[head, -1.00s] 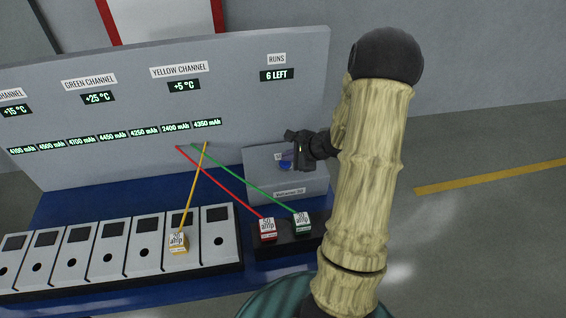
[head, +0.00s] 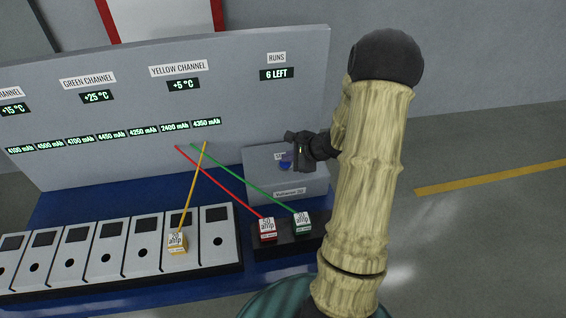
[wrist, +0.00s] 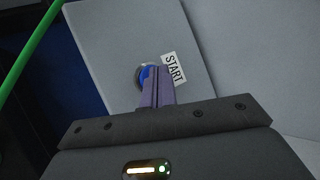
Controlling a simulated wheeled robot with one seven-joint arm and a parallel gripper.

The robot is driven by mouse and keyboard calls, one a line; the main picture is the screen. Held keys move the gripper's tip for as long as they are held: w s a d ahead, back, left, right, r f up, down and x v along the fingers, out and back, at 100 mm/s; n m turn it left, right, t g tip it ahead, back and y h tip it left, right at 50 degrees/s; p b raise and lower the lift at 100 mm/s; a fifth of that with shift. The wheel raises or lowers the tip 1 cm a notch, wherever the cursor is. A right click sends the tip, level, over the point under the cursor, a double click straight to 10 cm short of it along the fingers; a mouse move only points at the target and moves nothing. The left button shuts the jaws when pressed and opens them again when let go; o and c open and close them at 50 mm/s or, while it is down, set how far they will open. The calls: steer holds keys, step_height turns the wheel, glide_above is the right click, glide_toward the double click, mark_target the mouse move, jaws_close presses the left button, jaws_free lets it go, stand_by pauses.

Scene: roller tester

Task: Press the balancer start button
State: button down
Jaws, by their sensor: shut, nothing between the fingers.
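The balancer (head: 300,188) is a grey box at the right end of the blue bench, against the upright panel. Its blue start button (head: 285,163) is partly hidden by my gripper in the head view. In the wrist view the blue button (wrist: 147,74) sits in a metal ring beside a white START label (wrist: 174,68). My gripper (wrist: 155,82) is shut and empty. Its fingertips overlap the right part of the button in the wrist view. I cannot tell whether they touch it. My gripper (head: 291,160) also shows in front of the box in the head view.
Red (head: 267,229) and green (head: 302,223) plugs stand on a dark block in front of the balancer. A yellow plug (head: 177,243) stands on the row of grey units. Their cables run up to the panel (head: 180,110), whose display reads 6 LEFT. Open floor lies to the right.

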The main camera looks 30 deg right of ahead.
mark_target(289, 164)
steer(key=shift+f, duration=0.15)
stand_by(0.5)
steer(key=shift+r+p, duration=0.3)
steer(key=shift+r, duration=0.6)
steer(key=shift+r, duration=0.1)
steer(key=shift+r+p, duration=1.65)
steer(key=shift+r, duration=0.8)
steer(key=shift+f, duration=0.1)
